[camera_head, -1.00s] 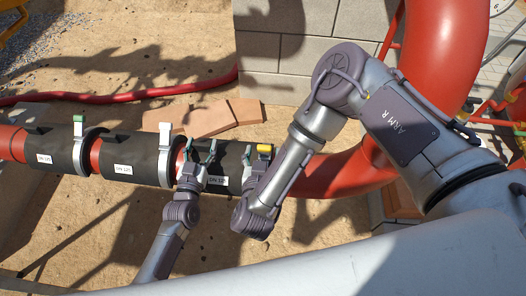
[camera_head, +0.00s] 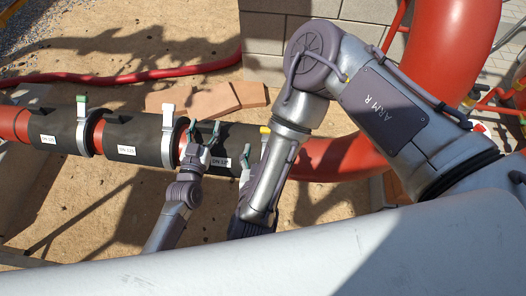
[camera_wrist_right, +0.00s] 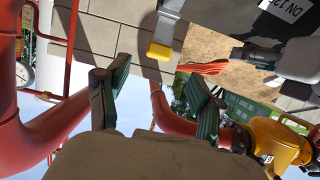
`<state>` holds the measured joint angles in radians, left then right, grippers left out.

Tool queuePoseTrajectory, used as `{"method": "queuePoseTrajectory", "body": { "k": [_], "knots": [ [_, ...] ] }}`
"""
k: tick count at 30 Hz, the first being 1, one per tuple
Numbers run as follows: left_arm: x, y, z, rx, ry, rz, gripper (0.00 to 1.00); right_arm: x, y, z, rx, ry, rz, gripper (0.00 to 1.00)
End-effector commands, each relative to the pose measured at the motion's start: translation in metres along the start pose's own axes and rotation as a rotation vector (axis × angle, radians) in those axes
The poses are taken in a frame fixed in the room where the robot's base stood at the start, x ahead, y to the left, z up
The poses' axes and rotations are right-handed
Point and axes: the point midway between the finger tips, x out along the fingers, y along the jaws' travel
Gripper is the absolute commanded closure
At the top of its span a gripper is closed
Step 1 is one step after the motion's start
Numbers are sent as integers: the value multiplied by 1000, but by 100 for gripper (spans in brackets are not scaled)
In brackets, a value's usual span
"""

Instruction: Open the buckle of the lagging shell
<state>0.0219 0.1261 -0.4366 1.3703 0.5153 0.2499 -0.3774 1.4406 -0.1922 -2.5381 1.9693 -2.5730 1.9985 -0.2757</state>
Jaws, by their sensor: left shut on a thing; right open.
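The black lagging shell (camera_head: 228,137) with a DN 125 label sits on the red pipe, right of two similar shells. Its buckle (camera_head: 265,130) has a yellow-tipped lever, partly behind my right arm. In the right wrist view the yellow tip (camera_wrist_right: 160,51) is above and between the fingers, apart from them. My left gripper (camera_head: 204,132) is shut on the shell near its left end; the exact contact is unclear. My right gripper (camera_wrist_right: 160,95) is open and empty, its green pads spread apart.
A thick red pipe bend (camera_head: 455,60) rises at right. Bricks (camera_head: 225,97) and a red hose (camera_head: 130,78) lie behind on sandy ground. A block wall (camera_head: 262,50) stands behind.

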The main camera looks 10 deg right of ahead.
Motion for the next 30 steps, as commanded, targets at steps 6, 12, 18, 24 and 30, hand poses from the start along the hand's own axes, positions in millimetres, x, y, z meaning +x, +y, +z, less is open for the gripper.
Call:
{"method": "queuePoseTrajectory", "body": {
  "k": [6,12,18,24,30],
  "knots": [
    [0,0,0,0,0,0,22,0,0,0,0,0,0,33],
    [0,0,0,0,0,0,10,0,0,0,0,0,0,33],
    [-1,0,0,0,0,0,10,0,0,0,0,0,0,33],
    [-22,0,2,-1,-2,0,10,0,0,0,0,0,0,33],
    [-66,0,1,0,-2,0,10,0,0,0,0,0,0,33]
  ]
}}
